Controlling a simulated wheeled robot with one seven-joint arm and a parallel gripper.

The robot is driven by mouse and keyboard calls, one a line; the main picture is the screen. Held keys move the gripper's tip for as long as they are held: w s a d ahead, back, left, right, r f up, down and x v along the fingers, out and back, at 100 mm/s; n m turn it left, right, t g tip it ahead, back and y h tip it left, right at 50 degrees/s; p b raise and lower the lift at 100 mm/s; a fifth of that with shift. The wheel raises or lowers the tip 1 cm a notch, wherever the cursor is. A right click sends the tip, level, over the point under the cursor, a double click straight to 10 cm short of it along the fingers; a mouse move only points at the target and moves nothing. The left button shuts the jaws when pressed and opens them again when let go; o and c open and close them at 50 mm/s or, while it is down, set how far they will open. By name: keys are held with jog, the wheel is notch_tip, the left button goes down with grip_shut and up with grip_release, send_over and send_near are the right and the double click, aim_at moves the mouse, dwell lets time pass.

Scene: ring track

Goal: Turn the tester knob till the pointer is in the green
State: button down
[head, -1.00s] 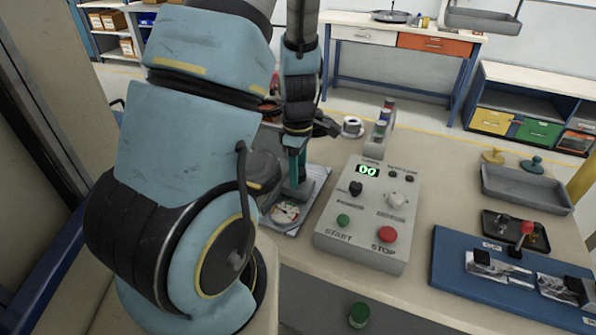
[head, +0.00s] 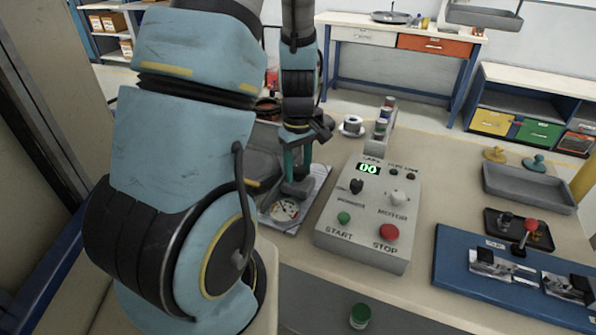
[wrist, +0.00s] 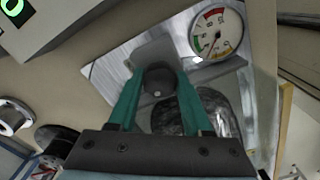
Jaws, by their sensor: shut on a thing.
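The tester (wrist: 112,68) is a pale flat plate with a round white gauge (wrist: 216,33) and a dark round knob (wrist: 158,80). My gripper (wrist: 158,73) is shut on the knob, with one teal finger on each side of it. The gauge face has red, green and yellow bands; its thin dark pointer is small, and I cannot tell surely which band it is in. In the head view my gripper (head: 298,180) reaches down to the tester, just behind the gauge (head: 285,209). The knob is mostly hidden there by the fingers.
A grey control box (head: 366,225) with START and STOP buttons stands close right of the tester. Spools (head: 351,126) lie behind. A blue board (head: 490,285) and grey trays (head: 528,187) are farther right. My own arm covers the left side.

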jog(key=shift+m+b, duration=0.45)
jog(key=shift+m, duration=1.45)
jog(key=shift+c, duration=1.7)
grip_release()
